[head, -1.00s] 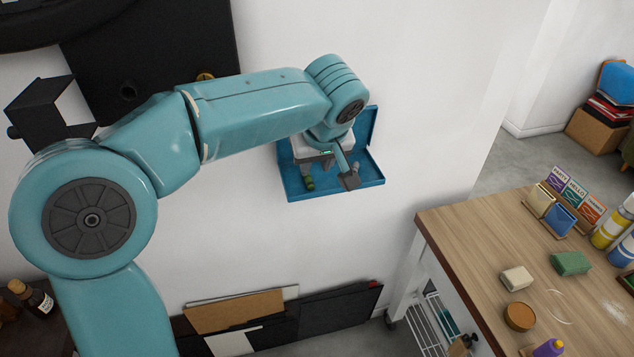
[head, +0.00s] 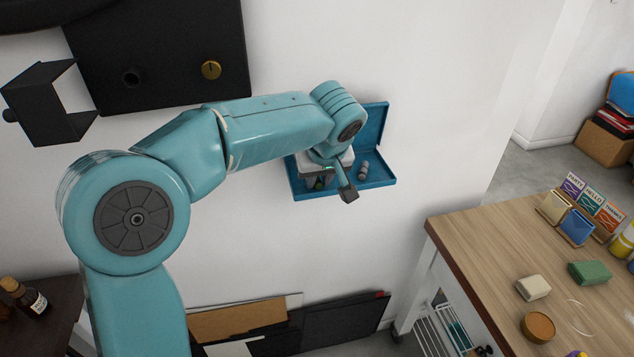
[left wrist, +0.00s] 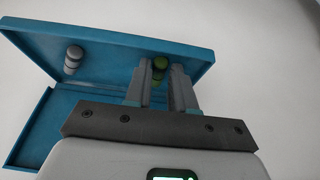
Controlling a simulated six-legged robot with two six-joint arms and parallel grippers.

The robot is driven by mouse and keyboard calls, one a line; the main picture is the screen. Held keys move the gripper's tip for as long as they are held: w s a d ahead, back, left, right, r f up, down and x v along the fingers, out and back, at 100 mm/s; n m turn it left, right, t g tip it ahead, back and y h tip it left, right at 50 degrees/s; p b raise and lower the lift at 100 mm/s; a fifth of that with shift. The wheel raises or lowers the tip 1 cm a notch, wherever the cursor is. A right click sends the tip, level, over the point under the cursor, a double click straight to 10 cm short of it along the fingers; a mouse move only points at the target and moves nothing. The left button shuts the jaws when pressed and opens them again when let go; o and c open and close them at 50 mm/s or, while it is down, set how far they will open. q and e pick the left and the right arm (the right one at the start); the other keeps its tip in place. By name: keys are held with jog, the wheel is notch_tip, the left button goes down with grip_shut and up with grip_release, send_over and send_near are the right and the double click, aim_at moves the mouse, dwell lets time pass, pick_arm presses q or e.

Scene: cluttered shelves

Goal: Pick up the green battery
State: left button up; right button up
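The green battery (head: 319,183) is in the blue wall box (head: 374,184), partly hidden by my left gripper and wrist. In the left wrist view the green battery (left wrist: 159,69) shows in the gap between the two fingertips. My left gripper (left wrist: 160,80) is open, with a finger on each side of the battery; I cannot tell whether either finger touches it. In the head view the left gripper (head: 334,186) is partly hidden by its own wrist. My right gripper is not in view.
A grey battery (head: 363,171) stands in the same box, right of my gripper; it also shows in the left wrist view (left wrist: 72,60). The box has a raised back panel against the white wall. A wooden table (head: 480,235) with several small items stands at right.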

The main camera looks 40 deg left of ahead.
pick_arm(q)
grip_shut()
jog(key=shift+r+p, duration=1.9)
jog(key=shift+r, duration=0.65)
